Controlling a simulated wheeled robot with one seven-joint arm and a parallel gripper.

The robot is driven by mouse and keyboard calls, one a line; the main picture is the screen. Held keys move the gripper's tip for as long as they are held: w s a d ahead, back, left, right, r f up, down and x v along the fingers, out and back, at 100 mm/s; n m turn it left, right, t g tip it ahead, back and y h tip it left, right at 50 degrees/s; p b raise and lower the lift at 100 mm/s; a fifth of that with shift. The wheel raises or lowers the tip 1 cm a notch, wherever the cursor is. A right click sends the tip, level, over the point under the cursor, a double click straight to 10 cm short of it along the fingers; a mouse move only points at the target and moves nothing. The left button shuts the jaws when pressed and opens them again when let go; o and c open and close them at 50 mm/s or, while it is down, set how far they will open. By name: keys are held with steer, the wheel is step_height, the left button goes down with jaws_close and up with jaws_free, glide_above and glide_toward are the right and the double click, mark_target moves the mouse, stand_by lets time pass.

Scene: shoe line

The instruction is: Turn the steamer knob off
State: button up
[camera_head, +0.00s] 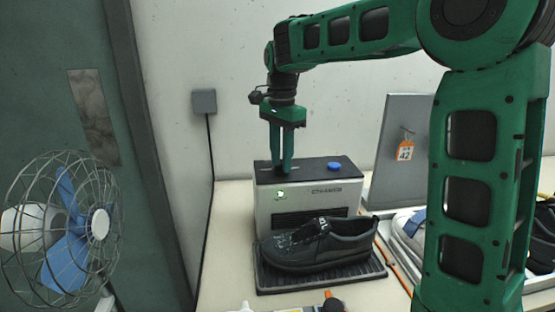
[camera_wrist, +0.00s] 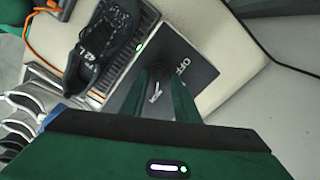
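The steamer (camera_head: 262,208) is a grey box with a dark top, standing on the table against the wall. A green light glows on its front. In the wrist view, its dark top (camera_wrist: 203,72) shows the printed word OFF and a white pointer mark, which seems to belong to the steamer knob (camera_wrist: 155,93). My gripper (camera_head: 282,168) points straight down at the left part of the top, with its fingertips at the knob. The fingers (camera_wrist: 165,90) stand a little apart. They hide most of the knob, so whether they touch it is unclear.
A black shoe (camera_head: 318,243) sits on a ribbed tray (camera_head: 350,275) before the steamer. A blue cap (camera_head: 334,166) is on the top's right. A caged fan (camera_head: 62,228) stands left. A grey panel with an orange tag (camera_head: 405,151) and more shoes are right.

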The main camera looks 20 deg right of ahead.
jaws_close()
